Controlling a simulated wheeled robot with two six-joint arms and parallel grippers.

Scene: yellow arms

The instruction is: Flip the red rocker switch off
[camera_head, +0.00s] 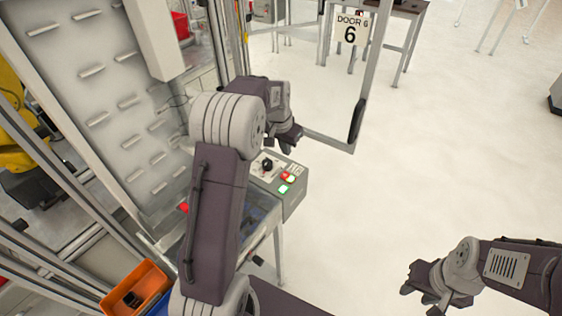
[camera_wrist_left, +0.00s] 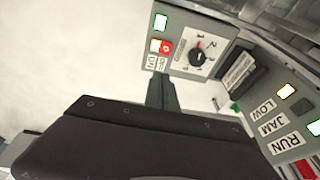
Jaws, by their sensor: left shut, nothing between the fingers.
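The red rocker switch (camera_head: 288,178) sits on the top of a grey control box (camera_head: 296,200), below a black knob. In the left wrist view the rocker (camera_wrist_left: 160,46) has a red half and a bright pale half, with ON and OFF labels beside it. My left gripper (camera_head: 290,138) is shut and empty, above and beyond the box in the head view. In the left wrist view its fingertips (camera_wrist_left: 161,78) point toward the rocker and look close to it; contact cannot be told. My right gripper (camera_head: 416,300) is open and empty, low at the right.
A lit green button (camera_wrist_left: 160,22) and the black dial (camera_wrist_left: 197,57) flank the rocker. A panel with RUN, JAM and LOW lamps (camera_wrist_left: 287,91) is at the right there. A door frame (camera_head: 357,120) stands beyond the box. An orange bin (camera_head: 150,276) is at lower left.

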